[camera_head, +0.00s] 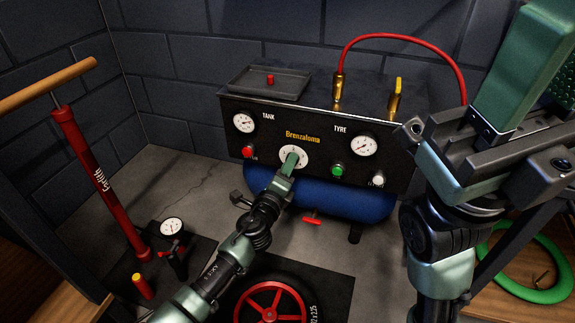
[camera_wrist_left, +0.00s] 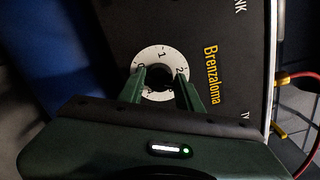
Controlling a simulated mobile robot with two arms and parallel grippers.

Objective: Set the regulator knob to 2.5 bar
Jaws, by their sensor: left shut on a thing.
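The compressor panel (camera_head: 318,137) is black, with "Brenzaloma" in yellow. At its middle is the white regulator dial (camera_head: 301,150). My left gripper (camera_head: 290,160) reaches up to it from below and is shut on the regulator knob. In the left wrist view the dial (camera_wrist_left: 171,54) shows sideways with the numbers 0, 1 and 2 readable; the dark knob (camera_wrist_left: 158,76) sits between the fingers (camera_wrist_left: 163,92). The knob's pointer cannot be made out. The tyre gauge (camera_head: 364,146) and tank gauge (camera_head: 244,123) are too small to read. My right gripper (camera_head: 505,120) is large at the right; its jaw state is unclear.
A red button (camera_head: 248,151) and green button (camera_head: 337,170) flank the dial. A red hose (camera_head: 405,38) arches over the top. The blue tank (camera_head: 325,192) lies below. A red floor pump (camera_head: 98,175) stands at the left, a red-rimmed wheel (camera_head: 268,313) in front.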

